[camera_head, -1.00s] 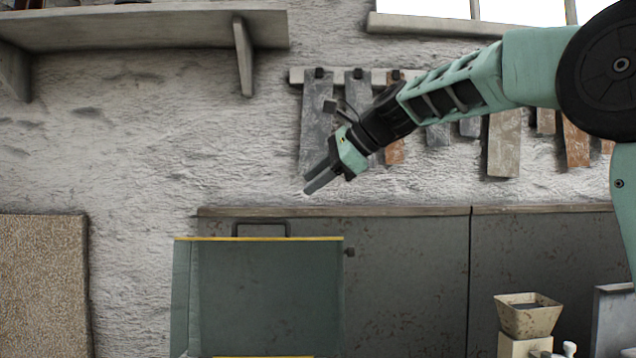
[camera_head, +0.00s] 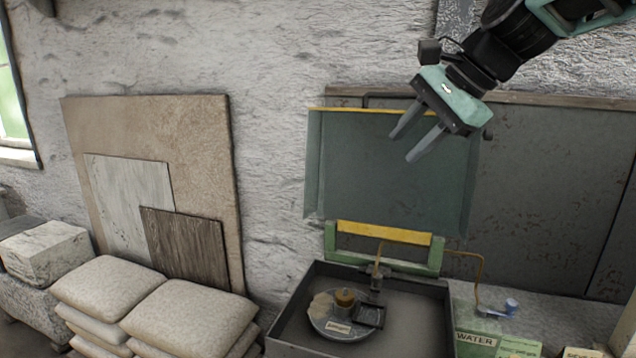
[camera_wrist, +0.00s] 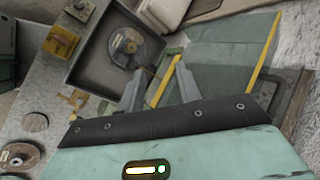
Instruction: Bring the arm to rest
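My gripper (camera_head: 418,141) hangs at the upper right in the head view, in front of the dark green upright panel (camera_head: 385,170). Its two grey fingers are apart with nothing between them. They point down and to the left. In the wrist view my gripper (camera_wrist: 158,88) also shows its fingers spread and empty, above the dark tray and the green panel. No object is held.
A dark tray (camera_head: 437,325) holds a round disc (camera_head: 345,318) with a small amber part on it. A green box marked WATER (camera_head: 476,340) stands right of it. Stacked sacks (camera_head: 190,315) and leaning boards (camera_head: 185,245) are at the left. Air around the gripper looks clear.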

